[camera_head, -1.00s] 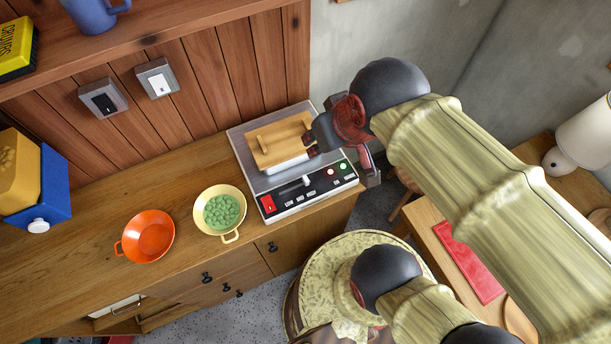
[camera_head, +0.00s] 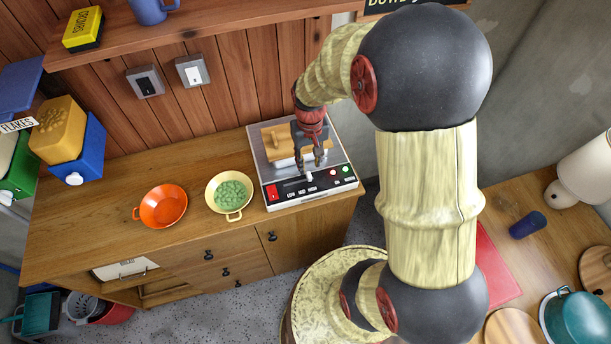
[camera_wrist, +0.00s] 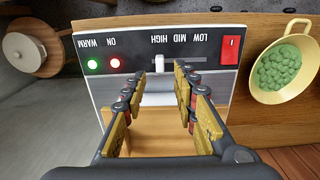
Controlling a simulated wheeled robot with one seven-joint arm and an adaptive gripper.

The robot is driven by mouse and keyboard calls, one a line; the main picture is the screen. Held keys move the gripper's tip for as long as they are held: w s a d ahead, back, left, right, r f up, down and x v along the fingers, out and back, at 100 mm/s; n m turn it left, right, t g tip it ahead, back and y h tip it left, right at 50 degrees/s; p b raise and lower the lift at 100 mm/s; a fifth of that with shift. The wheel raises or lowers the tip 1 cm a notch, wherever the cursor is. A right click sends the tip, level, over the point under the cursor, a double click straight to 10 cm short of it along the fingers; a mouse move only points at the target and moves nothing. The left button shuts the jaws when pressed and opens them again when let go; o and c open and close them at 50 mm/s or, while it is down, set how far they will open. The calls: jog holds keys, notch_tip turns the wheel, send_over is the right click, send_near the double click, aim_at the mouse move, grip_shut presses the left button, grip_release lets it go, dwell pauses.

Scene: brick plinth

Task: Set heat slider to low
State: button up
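The heat slider is a white knob (camera_wrist: 159,63) in a slot on the black front panel (camera_wrist: 125,65) of a countertop appliance (camera_head: 258,150). In the wrist view the panel is upside down, and the knob stands by the HIGH label, with MID and LOW farther right along the slot. The knob also shows small in the head view (camera_head: 309,176), just below the fingers. My gripper (camera_head: 310,163) points down over the appliance. In the wrist view my gripper (camera_wrist: 158,95) is open and empty, its two fingers apart on either side of the knob's line, not visibly touching it.
A red switch (camera_wrist: 230,49) and green and red lights (camera_wrist: 103,63) flank the slot. A wood-topped block (camera_head: 280,137) sits on the appliance, close to my gripper. A yellow pan of green pieces (camera_head: 230,196) and an orange pan (camera_head: 162,206) stand left on the counter.

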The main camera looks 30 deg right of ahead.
aim_at(309, 174)
notch_tip(309, 174, down, 6)
jog(key=shift+f+b, duration=0.1)
jog(key=shift+b, duration=0.4)
jog(key=shift+c, duration=1)
grip_shut()
